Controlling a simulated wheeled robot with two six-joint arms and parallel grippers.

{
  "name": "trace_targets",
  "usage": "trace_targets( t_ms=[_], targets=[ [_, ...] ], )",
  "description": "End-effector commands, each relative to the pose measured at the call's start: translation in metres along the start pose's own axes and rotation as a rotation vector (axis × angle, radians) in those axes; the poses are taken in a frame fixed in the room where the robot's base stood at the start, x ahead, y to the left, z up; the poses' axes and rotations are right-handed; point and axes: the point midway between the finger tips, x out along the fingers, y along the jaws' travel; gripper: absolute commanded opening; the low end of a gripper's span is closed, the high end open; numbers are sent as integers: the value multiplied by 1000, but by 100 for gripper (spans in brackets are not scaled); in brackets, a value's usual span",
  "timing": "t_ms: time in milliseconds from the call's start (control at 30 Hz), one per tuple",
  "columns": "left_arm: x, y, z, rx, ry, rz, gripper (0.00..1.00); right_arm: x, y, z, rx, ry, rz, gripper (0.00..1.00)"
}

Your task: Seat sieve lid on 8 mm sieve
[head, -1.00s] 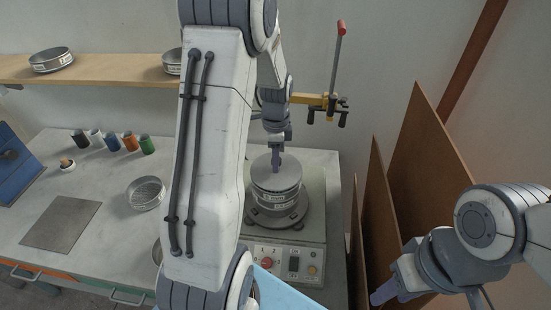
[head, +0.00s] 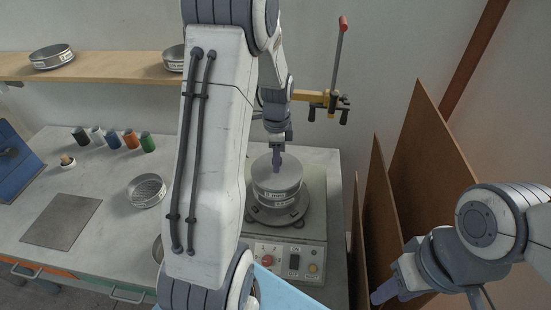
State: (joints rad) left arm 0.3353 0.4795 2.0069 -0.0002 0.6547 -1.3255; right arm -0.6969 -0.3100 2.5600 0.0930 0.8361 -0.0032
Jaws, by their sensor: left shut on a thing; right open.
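A round grey sieve lid (head: 287,171) lies over the top of a short sieve stack on the shaker. The labelled sieve (head: 268,194) is directly under it; the label is too small to read. From this view I cannot tell whether the lid is fully down on the rim. My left gripper (head: 278,168) points down at the lid's middle and is shut on the lid. My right gripper (head: 378,297) is open and empty at the lower right, well away from the stack.
The shaker (head: 313,230) has a control panel in front. A loose sieve (head: 147,191) stands on the bench to the left, near a dark mat (head: 62,222) and several coloured jars (head: 130,140). Brown boards (head: 380,220) stand right of the shaker. A shelf (head: 120,68) holds more sieves.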

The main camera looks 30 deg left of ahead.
Motion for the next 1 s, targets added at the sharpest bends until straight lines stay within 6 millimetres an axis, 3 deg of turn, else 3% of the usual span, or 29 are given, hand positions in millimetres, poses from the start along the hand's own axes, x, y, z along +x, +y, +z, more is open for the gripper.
trace_targets(
  t_ms=[333,367,433,467,800,1000],
  targets=[
    [2,0,0,0,0,0,0,1,0,0,0,0,0,44],
    [2,0,0,0,0,0,40,1,0,0,0,0,0,44],
    [2,0,0,0,0,0,67,1,0,0,0,0,0,44],
    [2,0,0,0,0,0,71,1,0,0,0,0,0,44],
    [0,0,0,0,0,-1,71,2,0,0,1,0,0,44],
    [-27,-1,0,0,2,-7,71,11,1,1,2,0,0,44]
  ],
)
